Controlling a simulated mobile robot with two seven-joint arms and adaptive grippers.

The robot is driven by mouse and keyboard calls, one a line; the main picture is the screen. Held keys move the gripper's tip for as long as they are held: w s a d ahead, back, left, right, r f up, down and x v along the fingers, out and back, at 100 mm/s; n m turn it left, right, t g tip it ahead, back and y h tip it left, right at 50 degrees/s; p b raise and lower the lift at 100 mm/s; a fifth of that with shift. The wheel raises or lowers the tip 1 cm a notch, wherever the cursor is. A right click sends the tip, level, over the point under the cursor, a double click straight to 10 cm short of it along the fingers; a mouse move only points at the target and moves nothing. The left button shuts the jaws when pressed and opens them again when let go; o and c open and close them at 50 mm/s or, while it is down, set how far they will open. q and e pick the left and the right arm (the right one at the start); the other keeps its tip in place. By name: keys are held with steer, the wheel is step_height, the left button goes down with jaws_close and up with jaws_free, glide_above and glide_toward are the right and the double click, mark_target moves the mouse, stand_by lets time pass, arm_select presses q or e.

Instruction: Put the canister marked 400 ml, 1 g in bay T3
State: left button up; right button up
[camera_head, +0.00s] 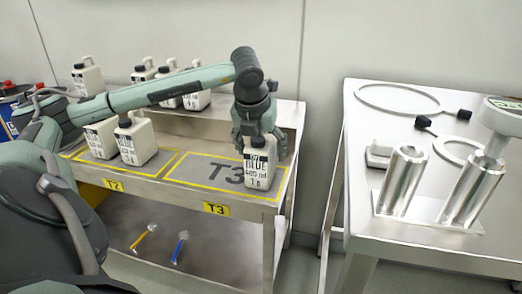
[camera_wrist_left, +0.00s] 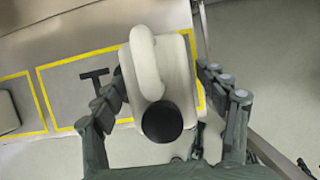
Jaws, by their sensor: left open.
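The white canister (camera_head: 259,168), its label reading 400 ml and 1 g, is upright at the right part of bay T3 (camera_head: 207,169), near the front edge. Its black cap and white handle show from above in the left wrist view (camera_wrist_left: 150,75). I cannot tell whether its base touches the surface. My left gripper (camera_head: 260,146) points down over the canister. Its fingers are open, one on each side of it, with gaps visible in the left wrist view (camera_wrist_left: 162,85). My right gripper is not in view.
White canisters (camera_head: 136,142) stand in bay T2, left of T3, with several more at the back of the shelf. A lower shelf (camera_head: 190,262) holds two small tools. To the right, a metal table (camera_head: 413,247) carries metal cylinders (camera_head: 404,180) and rings.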

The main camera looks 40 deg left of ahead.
mark_target(256, 142)
arm_select(q)
steer(key=v, duration=1)
steer(key=shift+s+r+p, duration=0.15)
steer(key=shift+r+p, duration=0.2)
steer(key=shift+p, duration=0.05)
steer(key=shift+s+d+r, duration=0.1)
steer(key=shift+s+r, duration=0.15)
steer(key=shift+r, duration=0.2)
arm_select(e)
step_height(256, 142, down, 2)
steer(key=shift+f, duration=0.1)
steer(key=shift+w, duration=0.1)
arm_select(q)
steer(key=shift+f, duration=0.1)
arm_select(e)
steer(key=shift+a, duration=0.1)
